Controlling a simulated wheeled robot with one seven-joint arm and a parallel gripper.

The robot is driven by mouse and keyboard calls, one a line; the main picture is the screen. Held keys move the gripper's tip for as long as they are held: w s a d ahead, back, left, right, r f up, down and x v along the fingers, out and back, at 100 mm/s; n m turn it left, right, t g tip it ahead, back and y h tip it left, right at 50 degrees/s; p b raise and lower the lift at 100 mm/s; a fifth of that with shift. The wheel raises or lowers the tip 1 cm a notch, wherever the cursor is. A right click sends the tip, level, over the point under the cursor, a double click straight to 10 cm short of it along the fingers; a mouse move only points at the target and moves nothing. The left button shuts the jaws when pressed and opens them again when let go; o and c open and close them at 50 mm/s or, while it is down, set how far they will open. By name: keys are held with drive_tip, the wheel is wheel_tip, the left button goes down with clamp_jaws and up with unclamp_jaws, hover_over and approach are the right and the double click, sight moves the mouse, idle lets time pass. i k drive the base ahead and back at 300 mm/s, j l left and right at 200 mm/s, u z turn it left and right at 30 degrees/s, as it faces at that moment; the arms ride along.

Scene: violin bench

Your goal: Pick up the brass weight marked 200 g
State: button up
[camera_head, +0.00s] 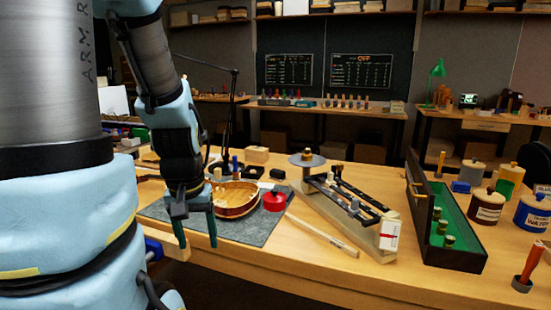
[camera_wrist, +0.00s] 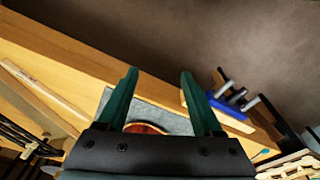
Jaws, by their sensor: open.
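Several small brass-coloured weights (camera_head: 442,227) stand in an open dark case (camera_head: 455,257) with a green lining, at the right of the bench in the head view. Their markings are too small to read, so I cannot tell which one is 200 g. My gripper (camera_head: 197,240) is open and empty, pointing down at the left end of the bench, by the front edge of the grey mat. It is far to the left of the case. In the wrist view my gripper (camera_wrist: 159,73) has nothing between its fingers, and the weights are not in sight.
Between my gripper and the case are a violin body (camera_head: 236,200) on the grey mat (camera_head: 262,229), a red round tin (camera_head: 275,201), a wooden strip (camera_head: 322,235) and a scale with a round pan (camera_head: 306,160). Jars (camera_head: 486,208) stand right of the case.

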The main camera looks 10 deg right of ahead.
sight(308, 156)
drive_tip(key=l+u, duration=0.15)
drive_tip(key=u, duration=0.3)
drive_tip(key=k+l+u, duration=0.1)
drive_tip(key=u, duration=0.35)
drive_tip(key=l+u, duration=0.15)
drive_tip(key=u, duration=0.3)
drive_tip(key=k+l+u, duration=0.35)
drive_tip(key=k+l, duration=0.2)
drive_tip(key=k+l+u, duration=0.4)
drive_tip(key=k, duration=0.2)
drive_tip(key=k+l, duration=0.15)
drive_tip(key=l, duration=0.15)
drive_tip(key=k+l, duration=0.2)
drive_tip(key=l, duration=0.1)
